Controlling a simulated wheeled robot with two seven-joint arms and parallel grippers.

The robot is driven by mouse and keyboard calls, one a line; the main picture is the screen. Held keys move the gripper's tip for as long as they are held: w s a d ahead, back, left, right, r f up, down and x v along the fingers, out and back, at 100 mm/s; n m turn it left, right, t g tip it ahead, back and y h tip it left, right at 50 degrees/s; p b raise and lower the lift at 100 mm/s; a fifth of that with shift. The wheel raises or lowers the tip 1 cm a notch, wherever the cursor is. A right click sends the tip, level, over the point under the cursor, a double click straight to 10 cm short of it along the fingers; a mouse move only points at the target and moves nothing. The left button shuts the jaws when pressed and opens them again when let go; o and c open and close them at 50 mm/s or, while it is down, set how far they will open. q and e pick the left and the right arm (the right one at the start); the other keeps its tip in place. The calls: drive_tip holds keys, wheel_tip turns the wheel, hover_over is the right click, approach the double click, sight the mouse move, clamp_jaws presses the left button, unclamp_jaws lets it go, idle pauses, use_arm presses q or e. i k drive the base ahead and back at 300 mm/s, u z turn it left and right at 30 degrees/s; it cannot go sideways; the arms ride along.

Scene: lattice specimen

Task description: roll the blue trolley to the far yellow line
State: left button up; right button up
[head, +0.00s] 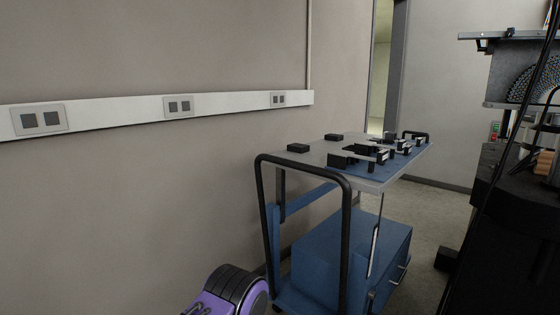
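The blue trolley (340,249) stands right of centre, beside the wall on its left. It has a grey top, a blue lower cabinet and a black tubular push handle (302,163) facing me. Several small black blocks and fittings lie on its top, some on a blue mat (392,167). Its wheels are mostly hidden or cut off by the lower edge. I see no yellow line in this view.
A wall with a white socket rail (120,115) runs along the left. Dark equipment (515,225) stands close on the right. Bare floor (437,215) shows between it and the trolley. A narrow doorway (382,75) opens in the back.

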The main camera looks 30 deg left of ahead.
sight(335, 265)
drive_tip(key=u, duration=0.6)
drive_tip(key=i, duration=0.65)
drive_tip(key=u, duration=1)
drive_tip(key=i, duration=0.25)
drive_tip(key=u, duration=0.25)
